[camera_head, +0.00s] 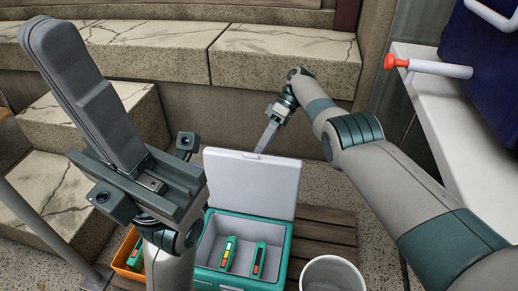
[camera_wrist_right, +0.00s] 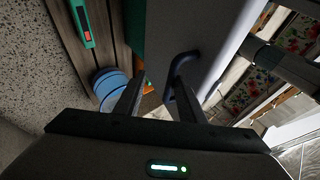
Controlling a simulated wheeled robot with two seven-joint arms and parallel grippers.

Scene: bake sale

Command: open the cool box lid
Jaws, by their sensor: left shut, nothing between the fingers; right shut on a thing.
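The teal cool box (camera_head: 288,250) stands on a wooden pallet with its white lid (camera_head: 270,185) raised, standing up at the box's back edge. Two green packs with coloured blocks (camera_head: 228,254) (camera_head: 259,258) lie inside. My right gripper (camera_head: 263,148) is at the lid's upper edge. In the right wrist view a dark curved handle (camera_wrist_right: 181,65) on the lid (camera_wrist_right: 205,25) is at the fingers of my right gripper (camera_wrist_right: 158,90), which is shut on it. My left gripper (camera_head: 52,38) is raised at the left, pointing up, shut and empty, away from the box.
An orange crate (camera_head: 122,262) with a green pack is left of the box, partly behind my left arm. A white bucket (camera_head: 330,268) stands at the front right. Stone steps (camera_head: 150,50) rise behind. A white table (camera_head: 450,130) with a blue container (camera_head: 485,50) is at the right.

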